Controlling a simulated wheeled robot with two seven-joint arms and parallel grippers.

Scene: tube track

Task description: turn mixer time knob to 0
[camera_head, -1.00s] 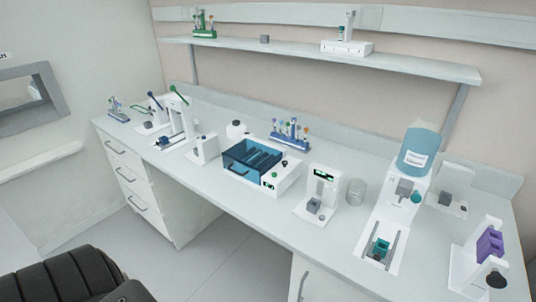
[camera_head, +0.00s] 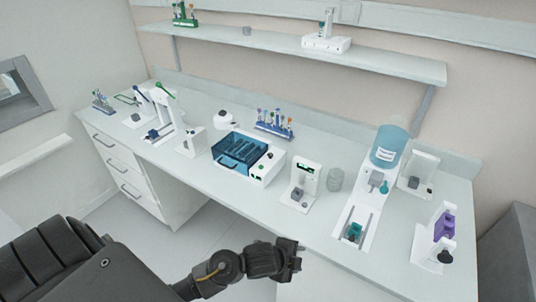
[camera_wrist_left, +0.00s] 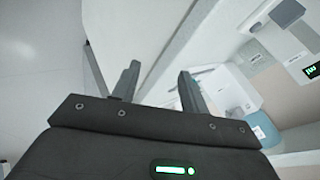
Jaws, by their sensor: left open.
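Which device is the mixer is not labelled in a way I can read. The likeliest is the white unit with a blue see-through cover (camera_head: 238,151), mid-bench; its side panel has a small display (camera_head: 262,168) and a dark round knob (camera_head: 254,179). The knob's setting is too small to read. My left gripper (camera_head: 296,257) is in front of the bench edge, below and right of this unit, apart from it. In the left wrist view its two fingers (camera_wrist_left: 157,80) stand apart with nothing between them. My right gripper is not in view.
A blue-topped dispenser (camera_head: 388,147) and a purple-fronted device (camera_head: 444,225) stand further right. A tube rack (camera_head: 274,125) is behind.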

